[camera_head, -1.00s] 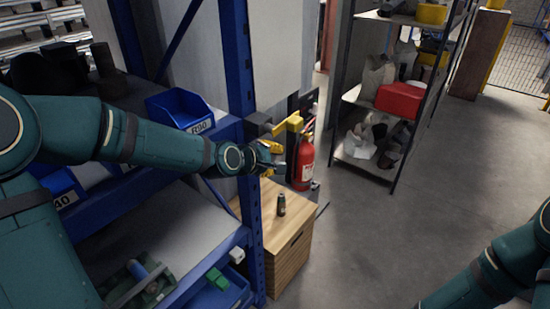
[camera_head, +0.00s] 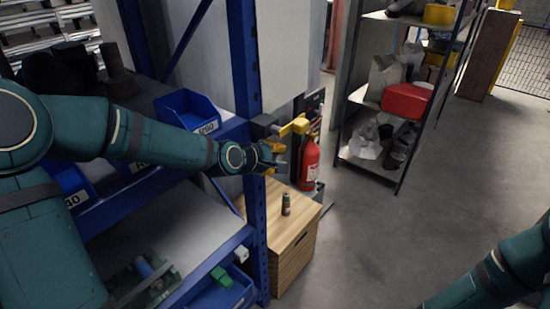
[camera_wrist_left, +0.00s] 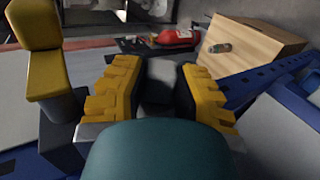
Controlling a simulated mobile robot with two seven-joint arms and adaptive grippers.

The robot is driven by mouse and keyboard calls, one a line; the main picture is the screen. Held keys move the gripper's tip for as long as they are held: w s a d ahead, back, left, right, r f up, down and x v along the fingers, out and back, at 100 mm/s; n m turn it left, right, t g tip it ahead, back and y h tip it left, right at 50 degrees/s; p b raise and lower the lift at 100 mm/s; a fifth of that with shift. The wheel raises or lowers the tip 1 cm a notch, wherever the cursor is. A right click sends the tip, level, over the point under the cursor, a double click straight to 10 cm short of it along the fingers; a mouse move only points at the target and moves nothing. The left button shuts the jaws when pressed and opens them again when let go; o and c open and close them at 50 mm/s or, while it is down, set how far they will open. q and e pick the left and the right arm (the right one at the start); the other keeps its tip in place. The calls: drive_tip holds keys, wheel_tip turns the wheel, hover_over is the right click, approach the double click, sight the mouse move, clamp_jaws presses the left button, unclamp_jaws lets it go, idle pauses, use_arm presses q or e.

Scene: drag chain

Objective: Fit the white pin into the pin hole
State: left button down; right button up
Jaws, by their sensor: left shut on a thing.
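My left gripper (camera_head: 276,158) is beside the blue rack post, with its yellow fingers pointing away from me. In the left wrist view, the fingers (camera_wrist_left: 160,78) are closed on a dark grey block (camera_wrist_left: 160,92). A yellow arm-like part (camera_head: 296,127) with a dark grey end block (camera_head: 263,120) sits just above the gripper. It also shows large at the left of the wrist view (camera_wrist_left: 38,60), apart from the fingers. I cannot make out a white pin or a pin hole. Of my right arm, only a link shows at the lower right; its gripper is out of view.
The blue rack post (camera_head: 243,60) stands close beside my left arm. A wooden cabinet (camera_head: 292,255) with a small can (camera_head: 286,204) stands below. A red fire extinguisher (camera_head: 310,162) is behind the gripper. The floor (camera_head: 440,190) at right is clear.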

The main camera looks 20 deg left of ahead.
use_arm(q)
drive_tip(key=shift+s+d+b, duration=0.25)
drive_tip(key=shift+d+b, duration=0.15)
drive_tip(key=shift+d, duration=0.25)
drive_tip(key=shift+s+d+b, duration=0.2)
drive_tip(key=shift+d+b, duration=0.15)
drive_tip(key=shift+d, duration=0.25)
drive_tip(key=shift+w+a+p, duration=0.25)
drive_tip(key=shift+a+p, duration=0.3)
drive_tip(key=shift+a, duration=0.15)
drive_tip(key=shift+w+a+p, duration=0.25)
drive_tip(key=shift+a+p, duration=0.25)
drive_tip(key=shift+a, duration=0.2)
idle(0.9)
drive_tip(key=c, duration=0.8)
unclamp_jaws()
drive_tip(key=shift+o, duration=0.2)
drive_tip(key=shift+w, duration=0.1)
drive_tip(key=shift+a+r, duration=0.1)
